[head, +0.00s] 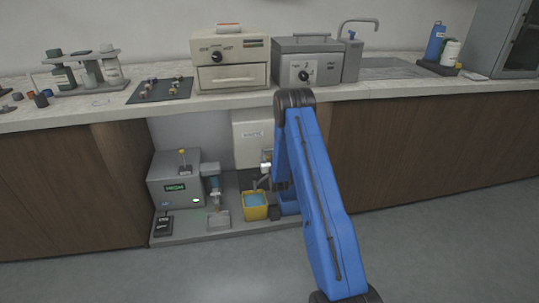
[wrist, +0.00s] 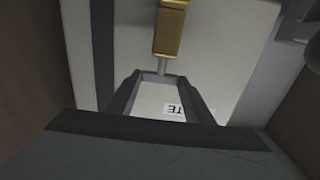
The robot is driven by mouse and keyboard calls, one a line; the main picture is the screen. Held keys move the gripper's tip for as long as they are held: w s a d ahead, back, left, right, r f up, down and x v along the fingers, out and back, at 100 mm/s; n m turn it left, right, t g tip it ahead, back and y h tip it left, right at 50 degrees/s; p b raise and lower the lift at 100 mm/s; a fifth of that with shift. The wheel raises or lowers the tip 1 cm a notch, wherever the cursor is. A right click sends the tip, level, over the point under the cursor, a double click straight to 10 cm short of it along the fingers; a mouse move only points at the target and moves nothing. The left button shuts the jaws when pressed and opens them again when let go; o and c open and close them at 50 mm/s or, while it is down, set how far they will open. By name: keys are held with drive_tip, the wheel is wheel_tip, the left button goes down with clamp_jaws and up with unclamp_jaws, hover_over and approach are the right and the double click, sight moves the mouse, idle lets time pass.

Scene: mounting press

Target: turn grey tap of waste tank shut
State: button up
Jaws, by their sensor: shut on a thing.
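The white waste tank (head: 251,140) stands in the open bay under the counter, with a "WASTE" label on its front. In the wrist view its pale wall (wrist: 225,45) fills much of the background, and part of the label shows upside down. A brass fitting (wrist: 169,32) with a short grey stem comes down to the fingertips. The grey tap (wrist: 162,75) shows as a thin grey piece at the end of this stem. My gripper (wrist: 162,80) is shut on it. In the head view my blue arm hides most of the gripper and tap.
A yellow container (head: 255,212) with blue liquid stands below the tank. To the left are a grey box unit (head: 175,188) and a small stand (head: 215,190). Wooden cabinet fronts (head: 75,195) border the bay, and the counter (head: 130,108) lies above.

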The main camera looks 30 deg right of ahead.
drive_tip(key=o, duration=1)
drive_tip(key=shift+o, duration=0.2)
drive_tip(key=v, duration=1.7)
drive_tip(key=shift+s, duration=0.15)
drive_tip(key=shift+a, duration=0.1)
drive_tip(key=shift+r, duration=0.1)
